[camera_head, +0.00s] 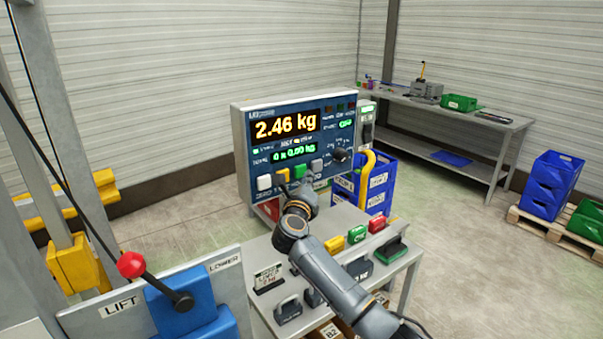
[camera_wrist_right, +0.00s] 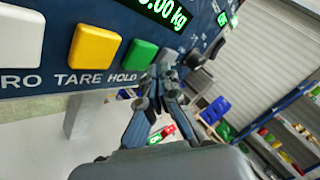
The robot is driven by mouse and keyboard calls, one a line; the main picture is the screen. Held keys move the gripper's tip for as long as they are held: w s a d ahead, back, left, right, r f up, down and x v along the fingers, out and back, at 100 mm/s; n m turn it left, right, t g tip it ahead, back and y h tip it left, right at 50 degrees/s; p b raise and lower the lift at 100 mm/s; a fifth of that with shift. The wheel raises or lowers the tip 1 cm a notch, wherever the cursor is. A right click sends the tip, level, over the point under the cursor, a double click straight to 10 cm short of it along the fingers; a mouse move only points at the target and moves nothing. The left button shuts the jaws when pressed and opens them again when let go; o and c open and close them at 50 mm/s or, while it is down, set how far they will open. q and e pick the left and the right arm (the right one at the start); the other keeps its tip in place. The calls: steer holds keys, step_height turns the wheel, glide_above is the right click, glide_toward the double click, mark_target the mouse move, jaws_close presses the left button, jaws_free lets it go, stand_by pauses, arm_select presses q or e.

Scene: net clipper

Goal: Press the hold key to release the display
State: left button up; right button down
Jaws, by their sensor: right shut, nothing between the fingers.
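The scale's display (camera_head: 286,124) reads 2.46 kg in orange, with a smaller green line below it. A row of keys runs along the bottom of the panel: white (camera_head: 264,182), yellow (camera_head: 283,175), green (camera_head: 299,171) and grey (camera_head: 317,165). In the right wrist view the word HOLD sits under the green key (camera_wrist_right: 139,55) and TARE under the yellow key (camera_wrist_right: 93,47). My right gripper (camera_head: 309,184) is shut and empty, its tips (camera_wrist_right: 164,72) just right of the green key. Contact with the panel cannot be told. My left gripper is out of view.
A small table (camera_head: 405,262) with weights and coloured blocks stands below my right arm. A lift lever with a red knob (camera_head: 131,265) is at front left. Blue crates (camera_head: 380,182) stand right of the panel. A workbench (camera_head: 470,115) is at the back right.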

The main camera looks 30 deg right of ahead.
steer(key=shift+w, duration=0.15)
steer(key=shift+w, duration=0.3)
stand_by(0.5)
steer(key=shift+w+a, duration=0.1)
steer(key=shift+w, duration=0.25)
stand_by(0.4)
steer(key=shift+s+p, duration=0.55)
steer(key=shift+s, duration=0.3)
